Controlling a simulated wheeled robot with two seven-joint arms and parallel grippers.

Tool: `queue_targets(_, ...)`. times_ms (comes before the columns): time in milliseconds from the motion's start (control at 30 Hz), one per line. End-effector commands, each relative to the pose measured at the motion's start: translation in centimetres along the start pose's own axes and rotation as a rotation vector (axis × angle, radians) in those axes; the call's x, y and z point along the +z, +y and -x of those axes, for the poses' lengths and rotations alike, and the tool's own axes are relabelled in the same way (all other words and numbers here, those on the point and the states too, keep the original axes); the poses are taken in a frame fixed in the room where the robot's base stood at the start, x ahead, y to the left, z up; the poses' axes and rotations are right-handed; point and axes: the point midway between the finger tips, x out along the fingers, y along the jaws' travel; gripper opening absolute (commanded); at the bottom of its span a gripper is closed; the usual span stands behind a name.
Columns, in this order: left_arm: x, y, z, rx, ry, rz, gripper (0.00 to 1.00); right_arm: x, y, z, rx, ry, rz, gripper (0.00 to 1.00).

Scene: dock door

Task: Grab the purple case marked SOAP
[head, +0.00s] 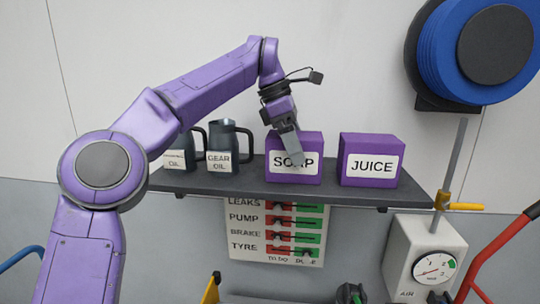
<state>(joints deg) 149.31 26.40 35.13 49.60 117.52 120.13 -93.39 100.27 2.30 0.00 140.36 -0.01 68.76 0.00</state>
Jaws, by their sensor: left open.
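The purple case marked SOAP (310,172) stands upright on a dark wall shelf (240,188), its white label facing me. My left gripper (293,153) reaches down from above in front of the case, and its fingers cover part of the label. The gripper is open, with nothing seen between its fingers. I cannot tell whether it touches the case. A second purple case, marked JUICE (370,160), stands to the right with a narrow gap between them. My right gripper is out of view.
A GEAR OIL jug (222,146) and another oil jug (176,158) stand left on the shelf. A check board (277,232) hangs below. A blue hose reel (450,55) is at the upper right, above an air gauge box (425,262). The shelf's right end is bare.

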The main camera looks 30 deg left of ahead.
Motion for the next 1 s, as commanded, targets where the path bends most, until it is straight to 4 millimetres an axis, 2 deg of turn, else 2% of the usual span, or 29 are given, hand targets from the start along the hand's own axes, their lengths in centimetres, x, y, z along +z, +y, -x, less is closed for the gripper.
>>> queue_targets(33, 0.58, -0.09, -0.86, -0.007, 0.002, -0.009, 1.0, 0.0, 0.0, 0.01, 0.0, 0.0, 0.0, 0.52)
queue_targets(133, 1.1, -0.13, -1.41, -0.009, -0.001, -0.017, 1.0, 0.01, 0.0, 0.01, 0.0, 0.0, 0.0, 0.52)
queue_targets(1000, 0.67, -0.1, -1.7, -0.006, -0.001, -0.014, 1.0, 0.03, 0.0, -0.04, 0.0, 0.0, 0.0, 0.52)
